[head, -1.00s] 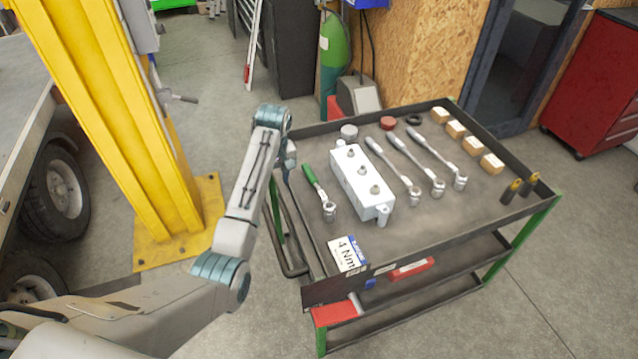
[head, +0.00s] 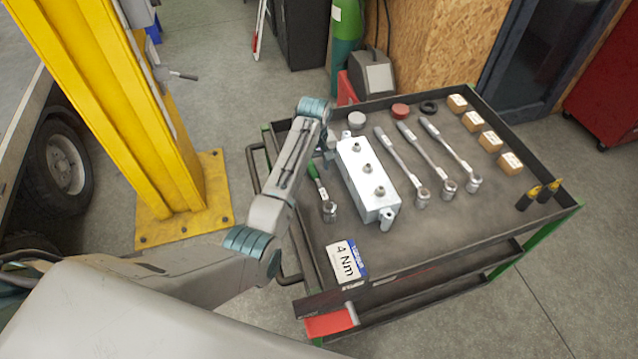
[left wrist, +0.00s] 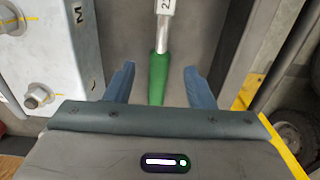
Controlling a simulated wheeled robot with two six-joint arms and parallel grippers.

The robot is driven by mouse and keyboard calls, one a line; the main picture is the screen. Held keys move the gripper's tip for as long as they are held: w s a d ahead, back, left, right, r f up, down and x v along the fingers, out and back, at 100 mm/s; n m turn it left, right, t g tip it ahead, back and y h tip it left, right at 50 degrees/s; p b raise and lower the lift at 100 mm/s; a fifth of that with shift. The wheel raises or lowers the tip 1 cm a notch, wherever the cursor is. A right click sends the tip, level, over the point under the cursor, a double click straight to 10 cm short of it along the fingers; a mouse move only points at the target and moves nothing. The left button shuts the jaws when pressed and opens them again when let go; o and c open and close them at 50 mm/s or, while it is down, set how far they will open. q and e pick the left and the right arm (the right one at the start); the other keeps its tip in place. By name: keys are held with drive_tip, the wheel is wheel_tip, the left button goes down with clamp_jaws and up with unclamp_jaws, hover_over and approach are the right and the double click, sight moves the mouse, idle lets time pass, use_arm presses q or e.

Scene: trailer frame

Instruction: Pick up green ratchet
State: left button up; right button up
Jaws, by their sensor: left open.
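The green ratchet (head: 323,194) lies on the left side of the cart's top tray, its metal head toward the near edge. In the head view my left arm hides part of its green handle. My left gripper (head: 324,152) is over the handle end, only partly visible behind the wrist. In the left wrist view the two blue fingers of the left gripper (left wrist: 158,85) are open, with the green handle of the ratchet (left wrist: 158,76) between them and space on both sides. I cannot tell the exact height above the tray. My right gripper is not in view.
A white metal block with bolts (head: 366,178) stands right beside the ratchet. Several silver ratchets (head: 402,165) and wooden blocks (head: 480,130) lie farther right. The tray has a raised dark rim (head: 500,245). A 4 Nm card (head: 346,262) lies near the front. A yellow post (head: 120,110) stands left.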

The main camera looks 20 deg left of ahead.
sight(315, 174)
use_arm(q)
wheel_tip(315, 174, down, 4)
drive_tip(key=shift+r+p, duration=0.15)
drive_tip(key=shift+p, duration=0.45)
drive_tip(key=shift+f, duration=0.45)
drive_tip(key=c, duration=1)
clamp_jaws()
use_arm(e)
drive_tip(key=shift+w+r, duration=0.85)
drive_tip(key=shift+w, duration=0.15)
